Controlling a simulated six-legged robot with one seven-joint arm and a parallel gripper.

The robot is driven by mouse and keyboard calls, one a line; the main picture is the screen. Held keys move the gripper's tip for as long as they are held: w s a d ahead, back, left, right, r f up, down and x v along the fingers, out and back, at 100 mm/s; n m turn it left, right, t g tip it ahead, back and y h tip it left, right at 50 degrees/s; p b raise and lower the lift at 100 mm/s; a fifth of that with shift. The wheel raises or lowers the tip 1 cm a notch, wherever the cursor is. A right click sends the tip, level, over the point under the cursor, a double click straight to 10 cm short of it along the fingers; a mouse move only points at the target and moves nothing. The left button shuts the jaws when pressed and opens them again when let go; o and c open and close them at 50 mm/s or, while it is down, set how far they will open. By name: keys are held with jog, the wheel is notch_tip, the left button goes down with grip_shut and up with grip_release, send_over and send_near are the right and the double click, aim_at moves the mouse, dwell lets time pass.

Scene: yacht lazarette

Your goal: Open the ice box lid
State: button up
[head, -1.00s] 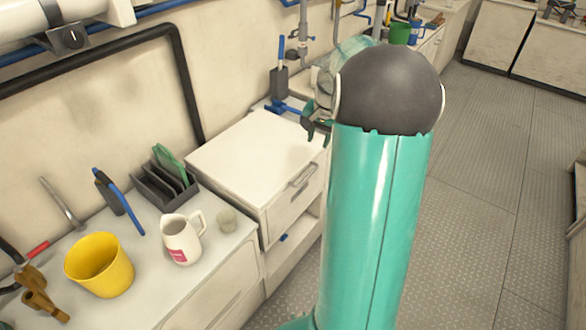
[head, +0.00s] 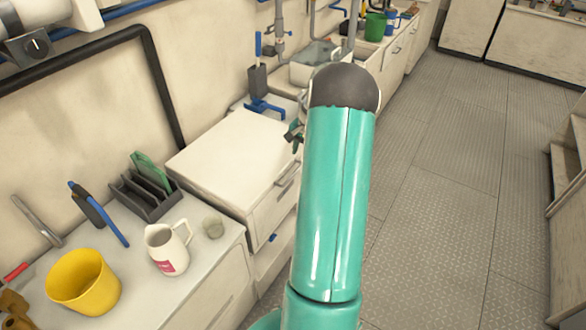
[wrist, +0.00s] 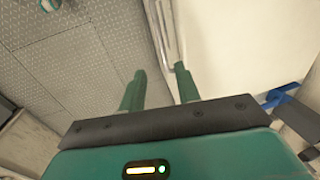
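The ice box (head: 262,212) is a cream-white chest with a flat, closed lid (head: 230,152) on top. A handle (head: 287,172) runs along its front edge. In the wrist view the lid (wrist: 245,45) fills the upper right, with the handle bar (wrist: 163,38) along its edge. My gripper (head: 294,134) is at the far front corner of the lid, partly hidden behind my teal arm. In the wrist view my gripper's green fingers (wrist: 158,84) are apart with nothing between them. They point toward the handle and look short of it.
Blue-handled tools (head: 262,106) and a sink (head: 318,66) lie beyond the ice box. Grey floor (head: 440,190) to the right is clear.

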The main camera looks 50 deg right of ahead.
aim_at(295, 172)
jog(key=f, duration=0.3)
jog(key=w+f, duration=0.1)
jog(key=f, duration=0.2)
jog(key=w+f, duration=0.1)
jog(key=f, duration=0.2)
jog(key=shift+w+a+f, duration=0.1)
jog(key=shift+a+f, duration=0.05)
jog(key=shift+a, duration=0.1)
grip_shut()
